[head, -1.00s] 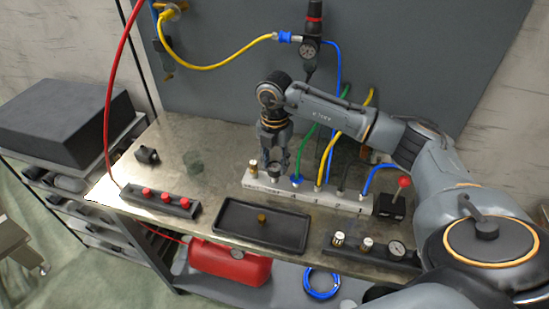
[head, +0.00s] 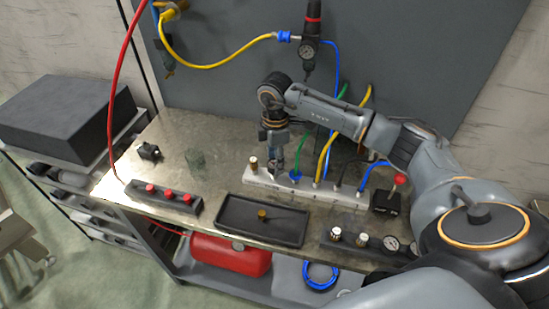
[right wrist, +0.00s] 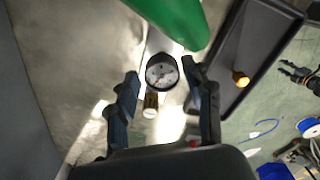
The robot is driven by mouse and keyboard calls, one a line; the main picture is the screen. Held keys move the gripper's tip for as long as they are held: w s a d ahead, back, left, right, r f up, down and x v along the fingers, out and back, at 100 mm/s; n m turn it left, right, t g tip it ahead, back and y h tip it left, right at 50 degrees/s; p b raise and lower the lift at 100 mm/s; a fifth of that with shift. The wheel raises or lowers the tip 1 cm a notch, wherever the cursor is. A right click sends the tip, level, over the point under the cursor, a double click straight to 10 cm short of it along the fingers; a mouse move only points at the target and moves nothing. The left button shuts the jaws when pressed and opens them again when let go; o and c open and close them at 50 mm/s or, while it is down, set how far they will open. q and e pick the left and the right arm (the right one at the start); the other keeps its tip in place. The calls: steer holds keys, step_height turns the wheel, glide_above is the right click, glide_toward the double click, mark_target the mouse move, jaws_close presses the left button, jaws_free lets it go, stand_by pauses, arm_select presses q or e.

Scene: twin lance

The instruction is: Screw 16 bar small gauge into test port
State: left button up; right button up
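A small round gauge (right wrist: 161,72) with a white dial and black rim shows in the right wrist view, face toward the camera. It sits at the left part of the light manifold block (head: 330,195), beside a brass fitting (head: 253,163). In the head view my right gripper mostly hides the gauge. My right gripper (head: 276,152) points down over it; in the right wrist view its fingers (right wrist: 161,78) stand apart on both sides of the gauge with visible gaps. Whether the threads are seated is hidden.
A black tray (head: 235,235) with a small brass piece (head: 262,215) lies in front of the manifold. A holder (head: 375,248) with fittings and another gauge (head: 391,243) is at right. A red-knobbed bar (head: 160,206) lies left.

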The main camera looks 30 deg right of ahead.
steer(key=n+b, duration=0.1)
steer(key=n, duration=0.1)
steer(key=shift+a+f+n, duration=0.1)
steer(key=shift+a+n, duration=0.05)
steer(key=shift+n, duration=0.25)
steer(key=n+b, duration=0.1)
steer(key=n, duration=0.3)
steer(key=shift+w, duration=0.1)
steer(key=n+b, duration=0.2)
steer(key=n, duration=0.5)
steer(key=shift+a+n+b, duration=0.15)
steer(key=shift+n+b, duration=0.15)
steer(key=n+b, duration=0.1)
steer(key=n, duration=0.4)
steer(key=shift+a+n+b, duration=0.1)
steer(key=shift+n+b, duration=0.2)
steer(key=shift+b, duration=0.05)
steer(key=n+b, duration=0.1)
steer(key=n, duration=0.1)
steer(key=shift+n, duration=0.4)
steer(key=n, duration=0.2)
steer(key=shift+n, duration=0.3)
